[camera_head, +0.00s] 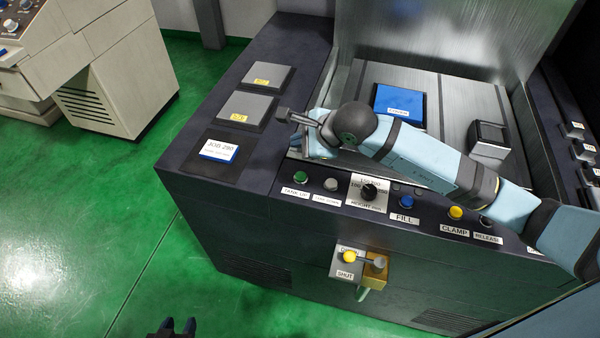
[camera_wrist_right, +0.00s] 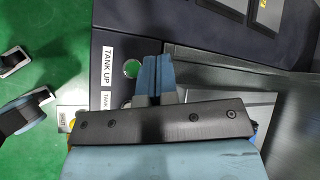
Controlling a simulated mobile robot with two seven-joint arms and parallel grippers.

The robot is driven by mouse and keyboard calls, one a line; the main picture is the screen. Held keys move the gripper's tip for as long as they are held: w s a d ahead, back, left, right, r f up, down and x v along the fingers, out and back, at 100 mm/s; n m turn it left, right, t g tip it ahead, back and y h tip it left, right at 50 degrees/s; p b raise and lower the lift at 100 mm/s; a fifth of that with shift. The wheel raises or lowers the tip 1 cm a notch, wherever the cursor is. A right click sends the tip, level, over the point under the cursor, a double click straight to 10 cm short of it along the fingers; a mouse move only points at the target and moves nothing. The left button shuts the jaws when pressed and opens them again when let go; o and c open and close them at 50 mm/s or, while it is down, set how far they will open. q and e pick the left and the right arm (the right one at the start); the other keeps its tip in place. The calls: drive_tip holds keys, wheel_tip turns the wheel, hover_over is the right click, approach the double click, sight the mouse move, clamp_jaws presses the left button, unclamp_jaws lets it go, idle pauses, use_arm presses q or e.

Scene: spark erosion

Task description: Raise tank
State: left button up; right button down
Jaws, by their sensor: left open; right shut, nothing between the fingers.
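The green TANK UP button (camera_head: 300,177) is on the machine's front panel, left of a grey button (camera_head: 331,184) labelled TANK DOWN. In the right wrist view, the green button (camera_wrist_right: 131,68) shows just left of my right gripper's fingers (camera_wrist_right: 152,80), which are shut with nothing between them. In the head view, my right gripper (camera_head: 296,143) is above and behind the green button; its tips are hard to make out. I cannot tell whether it touches the panel. My left gripper (camera_head: 178,327) is open and empty at the bottom edge, over the floor.
A blue block (camera_head: 397,102) sits on the metal worktable. Green floor (camera_head: 100,200) is clear at left.

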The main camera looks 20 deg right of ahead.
drive_tip(key=b, duration=0.4)
hover_over(300, 177)
wheel_tip(300, 177, down, 8)
drive_tip(key=shift+r, duration=0.2)
drive_tip(key=shift+f+b, duration=0.7)
idle(0.9)
idle(0.4)
drive_tip(key=shift+f+b, duration=0.4)
drive_tip(key=shift+b, duration=0.1)
